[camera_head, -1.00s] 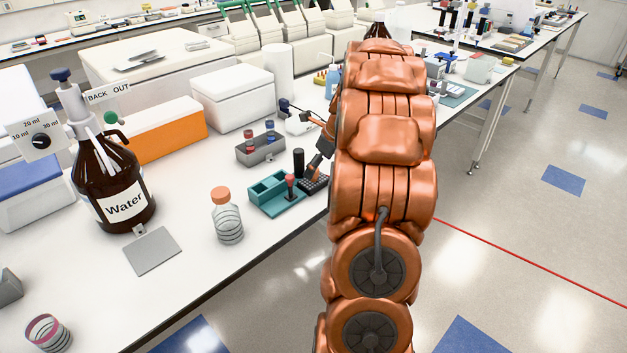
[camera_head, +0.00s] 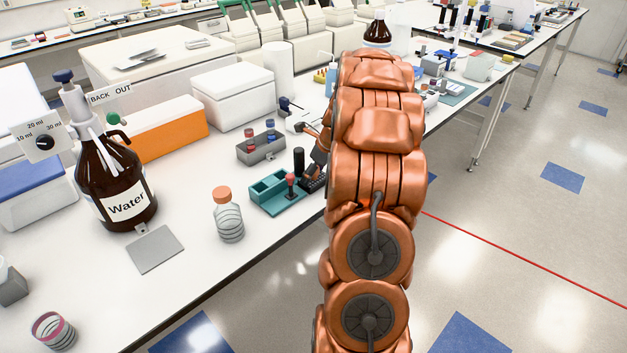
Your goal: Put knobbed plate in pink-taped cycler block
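A dark plate (camera_head: 310,185) lies at the right end of the teal holder, near the bench's front edge. It is partly hidden by my arm, and I cannot make out a knob on it. My gripper (camera_head: 318,168) shows only as a small dark part at the left of my copper arm, just above the plate. Its fingers are too hidden to tell whether they are open or touch the plate. Several cyclers with raised, green-edged lids (camera_head: 268,26) stand in a row at the back.
The teal holder (camera_head: 264,192) bears a red-knobbed tool (camera_head: 291,184); a black cylinder (camera_head: 299,160) stands behind it. A grey rack (camera_head: 260,152), an orange-capped bottle (camera_head: 228,216) and a brown water bottle (camera_head: 115,182) stand to the left. White boxes (camera_head: 234,95) fill the bench behind.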

